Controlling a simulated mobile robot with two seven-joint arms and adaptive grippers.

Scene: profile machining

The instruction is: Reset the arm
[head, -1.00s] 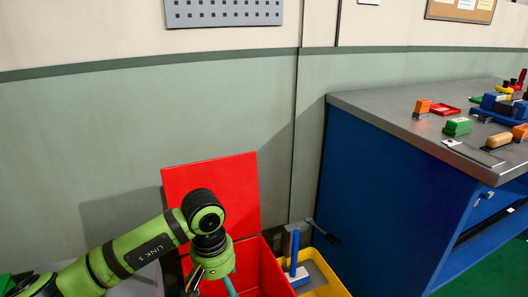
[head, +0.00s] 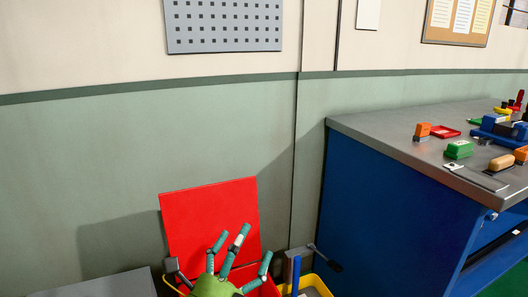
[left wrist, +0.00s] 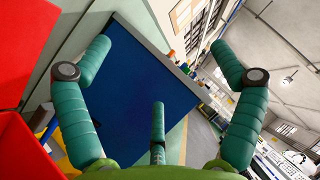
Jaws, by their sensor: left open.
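My left gripper (head: 240,245) is low in the head view, with its green palm down and its teal fingers pointing up. It is in front of the red box and its raised red lid (head: 195,225). Its fingers are spread apart, with nothing between them. In the left wrist view the open fingers (left wrist: 160,75) frame the blue side of the workbench (left wrist: 145,75), and the red box (left wrist: 18,145) is at the left edge. My right gripper is not seen in either view.
A yellow bin (head: 320,289) with a blue-handled tool stands between the red box and the blue workbench (head: 390,215). Blocks and small tools, including a green block (head: 458,150), lie on the grey benchtop. A grey pegboard (head: 223,25) hangs on the wall.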

